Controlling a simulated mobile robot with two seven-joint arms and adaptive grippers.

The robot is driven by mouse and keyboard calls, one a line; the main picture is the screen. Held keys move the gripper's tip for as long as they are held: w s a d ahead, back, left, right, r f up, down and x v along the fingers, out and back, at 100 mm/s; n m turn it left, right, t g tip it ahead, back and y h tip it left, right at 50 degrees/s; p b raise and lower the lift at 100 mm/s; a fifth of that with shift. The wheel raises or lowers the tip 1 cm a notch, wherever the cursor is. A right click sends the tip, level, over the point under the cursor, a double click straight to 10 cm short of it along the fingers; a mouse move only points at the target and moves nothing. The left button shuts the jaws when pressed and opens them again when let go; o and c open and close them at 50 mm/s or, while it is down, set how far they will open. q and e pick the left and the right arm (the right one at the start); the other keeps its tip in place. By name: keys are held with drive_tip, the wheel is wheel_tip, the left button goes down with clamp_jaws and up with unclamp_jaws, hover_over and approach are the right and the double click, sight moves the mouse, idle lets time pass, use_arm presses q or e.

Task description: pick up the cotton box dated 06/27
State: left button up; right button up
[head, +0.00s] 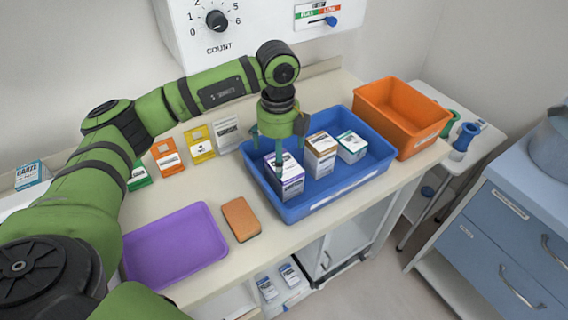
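Three small boxes stand upright in a blue tray (345,185): a purple-and-white box (290,186) at the left, a brown-and-white box (320,160) in the middle, and a green-and-white box (351,148) at the right. Their printing is too small to read, so I cannot tell which is dated 06/27. My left gripper (279,146) points down over the purple-and-white box, with its fingers spread apart. The fingers hide part of that box's top; I cannot tell whether they touch it. My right gripper is not in view.
An orange bin (403,117) stands right of the blue tray. A purple tray (175,245) and an orange-brown block (241,219) lie in front. Several boxes, including a yellow one (200,145), line the back. A wall panel with a dial (216,20) rises behind.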

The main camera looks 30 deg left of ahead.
use_arm(q)
drive_tip(key=f, duration=0.1)
drive_tip(key=f+p, duration=0.1)
drive_tip(key=s+p, duration=0.1)
drive_tip(key=shift+d+f, duration=0.25)
drive_tip(key=shift+f, duration=0.15)
wheel_tip(320, 180, down, 2)
drive_tip(key=shift+w+a+f, duration=0.1)
drive_tip(key=shift+f, duration=0.4)
drive_tip(key=c, duration=1)
drive_tip(key=shift+c, duration=0.3)
drive_tip(key=shift+r, duration=0.1)
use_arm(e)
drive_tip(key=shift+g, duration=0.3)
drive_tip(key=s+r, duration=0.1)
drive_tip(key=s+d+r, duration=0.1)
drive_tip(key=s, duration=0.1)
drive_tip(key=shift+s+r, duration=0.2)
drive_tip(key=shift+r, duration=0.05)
